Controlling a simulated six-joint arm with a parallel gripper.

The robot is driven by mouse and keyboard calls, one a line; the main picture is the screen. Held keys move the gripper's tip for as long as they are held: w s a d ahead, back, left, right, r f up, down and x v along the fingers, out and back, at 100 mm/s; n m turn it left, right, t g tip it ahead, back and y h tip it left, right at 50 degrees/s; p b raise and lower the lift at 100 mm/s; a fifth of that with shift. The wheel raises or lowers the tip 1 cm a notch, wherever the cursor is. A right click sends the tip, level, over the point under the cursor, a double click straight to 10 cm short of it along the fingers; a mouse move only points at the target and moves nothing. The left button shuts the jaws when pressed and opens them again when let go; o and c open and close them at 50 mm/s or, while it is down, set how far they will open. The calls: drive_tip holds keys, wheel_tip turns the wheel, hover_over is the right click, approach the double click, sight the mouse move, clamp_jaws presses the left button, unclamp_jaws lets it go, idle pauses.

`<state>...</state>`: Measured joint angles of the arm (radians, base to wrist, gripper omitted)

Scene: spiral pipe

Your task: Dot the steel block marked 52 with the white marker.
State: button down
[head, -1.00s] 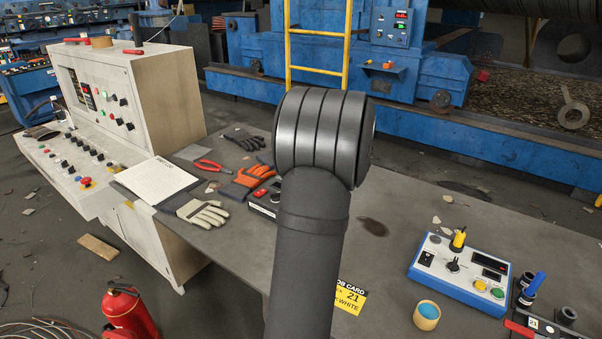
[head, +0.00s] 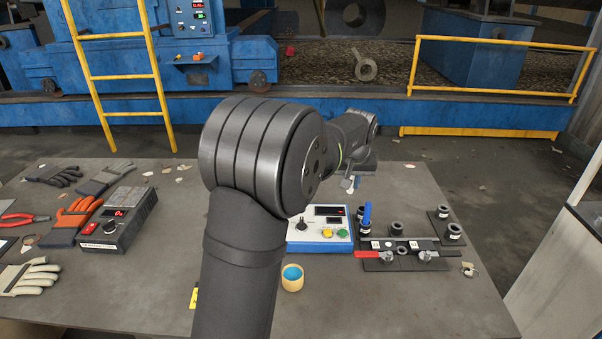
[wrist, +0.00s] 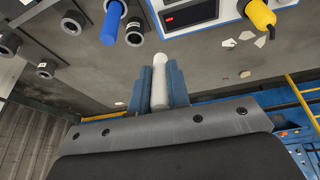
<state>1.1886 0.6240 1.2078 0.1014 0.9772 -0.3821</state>
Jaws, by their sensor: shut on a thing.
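My gripper (wrist: 160,88) is shut on the white marker (wrist: 159,82), whose pale rounded end shows between the blue jaws in the wrist view. In the head view my gripper (head: 350,183) is small and sits above the table, behind the blue-and-white device (head: 320,236). No block with a readable 52 shows in either view. Several dark round sockets on black plates (head: 440,222) stand at the right of the table, their marks too small to read. A blue marker (head: 366,219) stands upright in one socket; it also shows in the wrist view (wrist: 112,22).
A yellow marker (wrist: 261,14) stands by the device in the wrist view. Gloves (head: 75,212) and a black box (head: 118,220) lie left.

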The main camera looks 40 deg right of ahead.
drive_tip(key=s+d+m+g, duration=0.1)
drive_tip(key=s+d+m, duration=0.15)
drive_tip(key=s, duration=0.85)
drive_tip(key=s+d+m, duration=0.1)
drive_tip(key=s+d, duration=0.2)
drive_tip(key=s, duration=0.8)
drive_tip(key=shift+h, duration=0.3)
drive_tip(key=shift+s+d+f, duration=0.1)
drive_tip(key=shift+s+f, duration=0.05)
drive_tip(key=shift+f, duration=1.45)
drive_tip(key=shift+s+d+f, duration=0.1)
drive_tip(key=shift+s+f, duration=0.05)
drive_tip(key=shift+f, duration=1.45)
drive_tip(key=shift+f, duration=0.6)
wheel_tip(320, 180, up, 7)
drive_tip(key=shift+n, duration=0.25)
